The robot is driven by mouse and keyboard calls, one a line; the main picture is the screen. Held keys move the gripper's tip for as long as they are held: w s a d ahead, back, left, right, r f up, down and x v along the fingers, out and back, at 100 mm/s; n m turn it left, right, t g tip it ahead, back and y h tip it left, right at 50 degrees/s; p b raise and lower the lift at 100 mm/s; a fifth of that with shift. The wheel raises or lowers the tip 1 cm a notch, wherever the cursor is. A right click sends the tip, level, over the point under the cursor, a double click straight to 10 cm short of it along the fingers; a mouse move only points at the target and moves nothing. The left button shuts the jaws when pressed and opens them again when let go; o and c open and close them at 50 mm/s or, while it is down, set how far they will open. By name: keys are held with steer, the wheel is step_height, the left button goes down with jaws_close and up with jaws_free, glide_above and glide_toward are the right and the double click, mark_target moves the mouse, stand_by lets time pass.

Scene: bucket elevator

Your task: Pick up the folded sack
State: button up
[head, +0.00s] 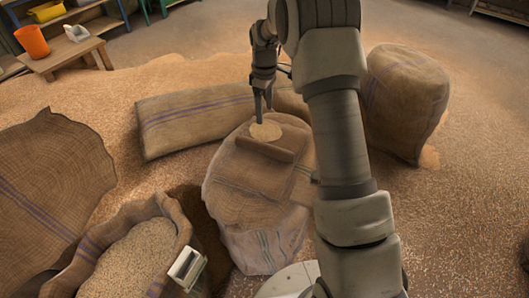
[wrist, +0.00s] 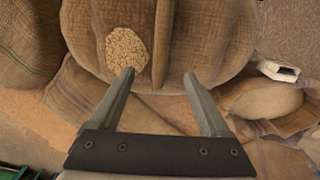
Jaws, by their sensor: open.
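A flat, folded-looking piece of brown sackcloth (head: 255,175) lies on top of a full, upright sack (head: 262,240) in the head view. A small round patch of grain (head: 266,131) and a raised brown fold (head: 262,149) show at its far end. My gripper (head: 263,112) points down at that far end, just by the grain patch; I cannot tell if it touches. In the wrist view my gripper (wrist: 159,74) is open with nothing between its fingers. The brown sackcloth (wrist: 185,45) and grain patch (wrist: 127,50) lie beyond the fingertips. My arm hides part of the sack's right side.
A striped sack (head: 195,118) lies behind, and a full sack (head: 405,100) stands right. An open sack of grain (head: 130,262) with a white scoop-like item (head: 187,265) is front left. A low wooden table (head: 65,57) holds an orange bucket (head: 32,41). Loose grain covers the floor.

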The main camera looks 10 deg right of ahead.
mark_target(265, 144)
steer(key=f, duration=0.8)
steer(key=f+b, duration=0.1)
steer(key=f, duration=0.6)
steer(key=shift+s+f, duration=0.2)
steer(key=shift+f, duration=0.15)
jaws_close()
steer(key=shift+r, duration=0.1)
stand_by(0.6)
